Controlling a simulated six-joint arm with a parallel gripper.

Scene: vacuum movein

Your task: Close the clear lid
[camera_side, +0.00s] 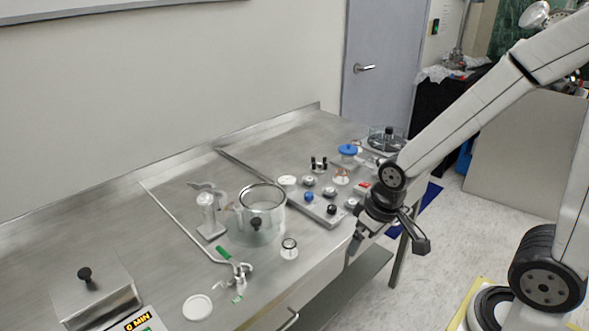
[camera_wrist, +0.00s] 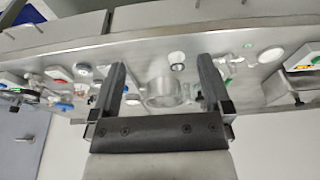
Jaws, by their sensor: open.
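A clear round vessel (camera_side: 273,232) stands on the steel bench in the side view, with a dark-rimmed round top. A clear panel with a black knob (camera_side: 256,222) shows at its front; I cannot tell whether this is the clear lid hanging open. The vessel (camera_wrist: 160,92) also shows between my fingers in the wrist view, its lid unclear there. My gripper (camera_side: 353,246) is at the bench's front edge, right of the vessel and apart from it. In the wrist view my gripper (camera_wrist: 161,68) is open, with nothing between its fingers.
A clear round dish with a black knob (camera_side: 387,138) stands at the far right end. A green-handled valve (camera_side: 236,265), a small cylinder stand (camera_side: 208,215) and a white disc (camera_side: 197,307) are left and front of the vessel.

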